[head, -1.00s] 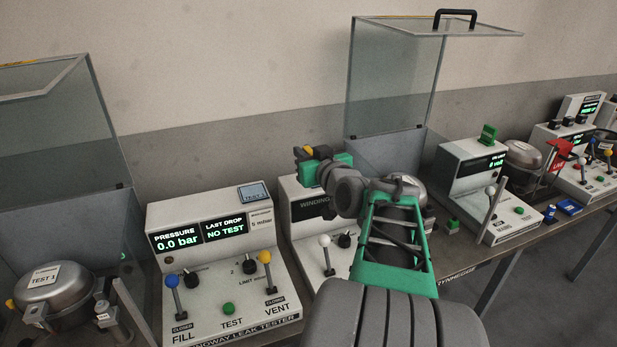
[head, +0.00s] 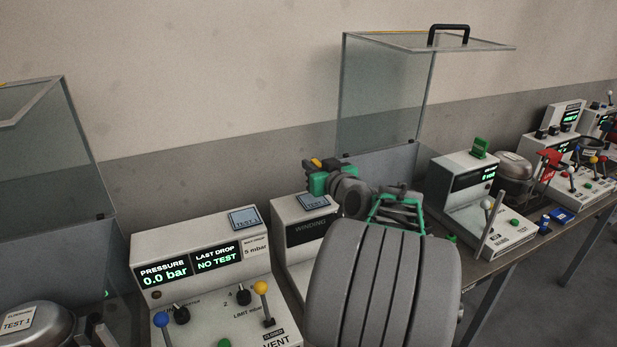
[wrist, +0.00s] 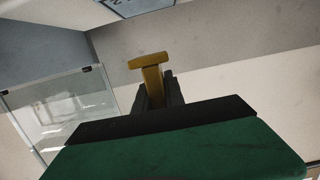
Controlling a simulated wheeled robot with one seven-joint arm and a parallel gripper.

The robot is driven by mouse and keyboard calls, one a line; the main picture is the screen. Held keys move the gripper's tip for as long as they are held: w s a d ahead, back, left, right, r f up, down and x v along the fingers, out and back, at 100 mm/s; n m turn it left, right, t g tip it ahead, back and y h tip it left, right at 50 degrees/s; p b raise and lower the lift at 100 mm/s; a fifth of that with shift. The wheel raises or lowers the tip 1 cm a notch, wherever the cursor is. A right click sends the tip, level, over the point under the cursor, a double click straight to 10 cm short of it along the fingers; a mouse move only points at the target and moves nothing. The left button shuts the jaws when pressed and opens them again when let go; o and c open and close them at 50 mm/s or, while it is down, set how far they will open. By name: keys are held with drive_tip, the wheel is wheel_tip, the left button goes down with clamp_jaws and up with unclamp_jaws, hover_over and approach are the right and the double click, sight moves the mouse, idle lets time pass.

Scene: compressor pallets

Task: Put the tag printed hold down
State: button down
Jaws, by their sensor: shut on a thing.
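My gripper (head: 317,175) is raised near the wall, above and behind the winding tester. It is shut on a small yellow tag (wrist: 152,78), which stands up between the dark fingers in the wrist view and shows a T-shaped outline. In the head view only a small yellow bit of the tag (head: 316,163) shows at the gripper's tip. No print on it can be read in either view. The tag is clear of the bench.
The leak tester (head: 205,285) with blue and yellow levers stands at front left, the winding tester (head: 300,225) beside it. Open clear guards (head: 385,105) rise behind. A green tag (head: 479,148) tops another tester; a red tag (head: 549,160) is further right.

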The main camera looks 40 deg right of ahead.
drive_tip(key=f, duration=0.1)
drive_tip(key=w+f, duration=0.1)
drive_tip(key=f, duration=0.2)
drive_tip(key=shift+w+a+f, duration=0.15)
drive_tip(key=shift+w+f, duration=0.1)
drive_tip(key=shift+f, duration=0.1)
drive_tip(key=shift+f, duration=0.1)
drive_tip(key=c, duration=1.4)
unclamp_jaws()
